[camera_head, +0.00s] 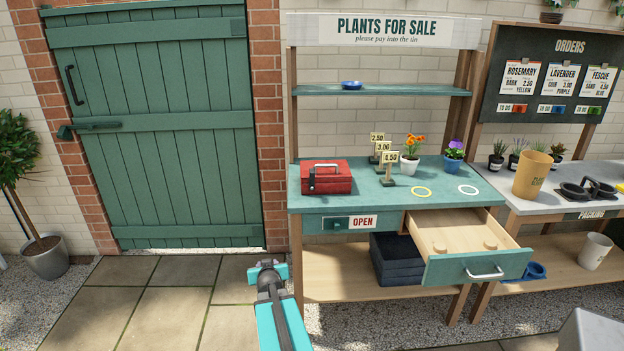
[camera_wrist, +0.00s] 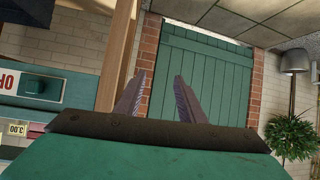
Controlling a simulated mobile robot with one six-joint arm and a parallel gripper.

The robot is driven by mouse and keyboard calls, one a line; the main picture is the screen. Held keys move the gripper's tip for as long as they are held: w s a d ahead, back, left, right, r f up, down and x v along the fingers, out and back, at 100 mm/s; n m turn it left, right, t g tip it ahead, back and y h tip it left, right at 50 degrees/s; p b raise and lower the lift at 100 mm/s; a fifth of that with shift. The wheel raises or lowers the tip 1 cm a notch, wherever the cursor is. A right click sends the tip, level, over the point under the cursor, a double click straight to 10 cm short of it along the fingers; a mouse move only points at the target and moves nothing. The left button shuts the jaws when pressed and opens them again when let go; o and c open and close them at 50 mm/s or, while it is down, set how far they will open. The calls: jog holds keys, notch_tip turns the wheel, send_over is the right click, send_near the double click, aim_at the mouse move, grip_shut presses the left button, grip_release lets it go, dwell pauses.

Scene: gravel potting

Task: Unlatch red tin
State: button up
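The red tin (camera_head: 327,177) stands closed on the left part of the green stall top, with a silver handle on its lid and a dark latch on its front left. My gripper (camera_head: 268,264) is in front of the stall, low and to the left of it, well apart from the tin. In the wrist view the fingers of my gripper (camera_wrist: 157,98) are spread with nothing between them.
An open drawer (camera_head: 478,268) juts out at the stall's right front. Price signs (camera_head: 389,168) and flower pots (camera_head: 409,164) stand right of the tin. A dark crate (camera_head: 392,262) sits on the lower shelf. The paving (camera_head: 165,285) before the door is clear.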

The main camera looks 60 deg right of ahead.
jog(key=s+d+r+m+t+h+p, duration=0.1)
jog(key=s+d+r+h, duration=0.25)
jog(key=d+r, duration=0.85)
jog(key=m+t+h+p, duration=0.1)
jog(key=h, duration=0.2)
send_near(312, 176)
jog(key=s+v, duration=0.1)
jog(key=v, duration=0.4)
jog(key=shift+w+d+r, duration=0.2)
jog(key=shift+w+d, duration=0.05)
jog(key=shift+d, duration=0.1)
jog(key=shift+d, duration=0.1)
jog(key=shift+w+p+x, duration=0.25)
jog(key=shift+p+x, duration=1.45)
jog(key=shift+x, duration=5.1)
jog(key=shift+f, duration=0.1)
jog(key=shift+c, duration=0.4)
grip_shut()
jog(key=shift+a, duration=0.2)
